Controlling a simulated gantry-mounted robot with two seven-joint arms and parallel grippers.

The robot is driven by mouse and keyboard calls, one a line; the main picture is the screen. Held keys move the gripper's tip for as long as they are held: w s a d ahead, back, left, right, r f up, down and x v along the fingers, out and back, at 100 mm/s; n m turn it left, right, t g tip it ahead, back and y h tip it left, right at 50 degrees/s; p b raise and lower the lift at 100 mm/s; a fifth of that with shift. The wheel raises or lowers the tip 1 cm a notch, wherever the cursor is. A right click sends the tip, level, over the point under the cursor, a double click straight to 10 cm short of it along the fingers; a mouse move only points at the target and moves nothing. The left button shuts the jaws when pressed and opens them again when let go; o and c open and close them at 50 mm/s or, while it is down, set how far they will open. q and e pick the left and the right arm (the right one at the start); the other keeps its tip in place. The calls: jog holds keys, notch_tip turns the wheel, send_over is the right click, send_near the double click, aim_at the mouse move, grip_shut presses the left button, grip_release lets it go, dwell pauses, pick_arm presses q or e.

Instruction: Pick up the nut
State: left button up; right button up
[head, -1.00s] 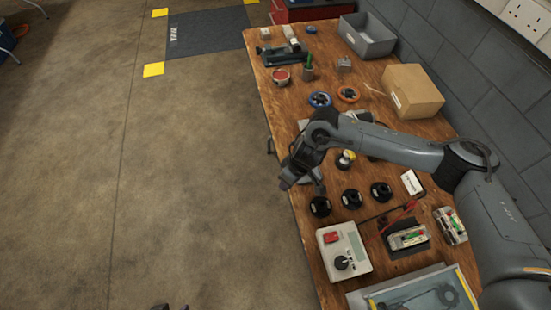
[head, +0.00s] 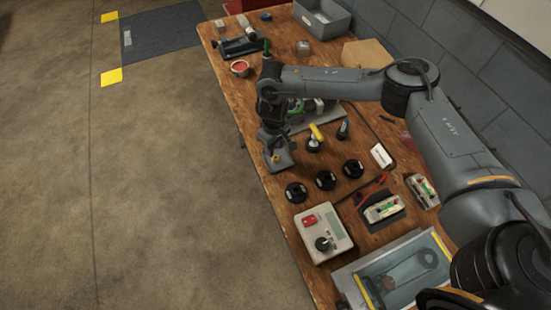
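My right gripper (head: 277,152) points down at the left edge of the wooden bench, over a grey block-like part. A small yellow-brass spot (head: 275,159) shows at its fingertips. It may be the nut, but it is too small to tell, and so is whether the fingers are open or shut on it. I cannot make out a nut for certain anywhere else. My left gripper is out of view.
The wooden bench (head: 262,205) holds three black round holders (head: 326,180), a yellow-handled tool (head: 316,132), a control box with a red button (head: 324,232), and a tray (head: 345,283) at the front. A grey bin (head: 322,18) and cardboard box (head: 366,54) stand behind. Open floor lies left.

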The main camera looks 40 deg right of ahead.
aim_at(275, 159)
notch_tip(275, 159, down, 5)
jog(key=shift+s+r+b, duration=0.1)
jog(key=shift+s+b, duration=0.05)
jog(key=shift+b, duration=0.55)
grip_shut()
